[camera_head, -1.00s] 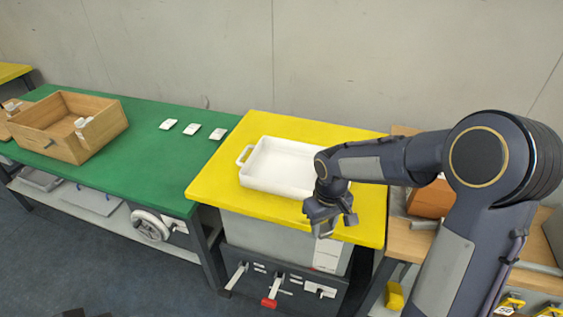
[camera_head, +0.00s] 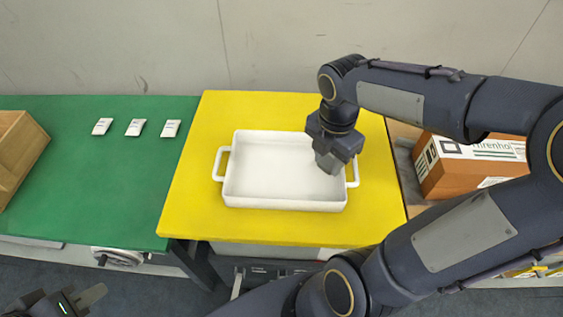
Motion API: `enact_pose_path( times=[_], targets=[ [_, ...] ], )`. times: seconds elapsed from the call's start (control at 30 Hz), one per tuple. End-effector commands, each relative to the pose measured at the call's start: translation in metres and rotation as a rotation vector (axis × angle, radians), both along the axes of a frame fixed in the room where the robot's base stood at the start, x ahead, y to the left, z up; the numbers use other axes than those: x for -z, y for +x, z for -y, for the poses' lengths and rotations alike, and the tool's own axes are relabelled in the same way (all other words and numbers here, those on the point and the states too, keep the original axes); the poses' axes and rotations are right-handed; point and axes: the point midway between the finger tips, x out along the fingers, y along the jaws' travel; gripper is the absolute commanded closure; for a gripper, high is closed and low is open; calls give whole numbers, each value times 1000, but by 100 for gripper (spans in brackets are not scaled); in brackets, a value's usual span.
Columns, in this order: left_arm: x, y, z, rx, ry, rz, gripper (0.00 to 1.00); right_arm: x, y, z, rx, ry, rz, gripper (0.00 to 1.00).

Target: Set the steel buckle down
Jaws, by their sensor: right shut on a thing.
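My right gripper (camera_head: 333,163) points down over the right end of the white tray (camera_head: 283,203), near its right handle. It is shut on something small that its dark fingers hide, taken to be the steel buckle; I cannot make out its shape. The tray has two side handles, stands on the yellow table top and looks empty where its floor shows. My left gripper (camera_head: 88,299) shows only partly at the bottom left corner, low and away from the tables; whether it is open I cannot tell.
Left of the yellow table (camera_head: 190,180) is a green table (camera_head: 100,190) with several small white packets (camera_head: 135,127) in a row and a wooden box (camera_head: 18,150). A brown cardboard box (camera_head: 468,165) stands to the right. A wall closes off the back.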

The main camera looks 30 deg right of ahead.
Motion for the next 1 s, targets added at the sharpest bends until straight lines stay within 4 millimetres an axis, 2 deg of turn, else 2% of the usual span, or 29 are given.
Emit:
enact_pose_path(
  times=[0.2, 0.43, 0.77, 0.9, 1.0],
  targets=[
    [-2, 0, 0, 0, 0, 0, 75, 25, 50, -26, -5, 2, -6, 87],
    [1, 0, 0, 0, 0, 0, 75, 66, 84, -42, -1, 1, -3, 87],
    [2, 0, 0, 0, 0, 0, 75, 89, 102, -50, 1, 1, -1, 87],
    [5, 0, 0, 0, 0, 0, 75, 111, 101, -50, 3, 0, -4, 87],
    [5, 0, 0, 0, 0, 0, 75, 118, 101, -50, 2, 0, 0, 87]
  ],
)
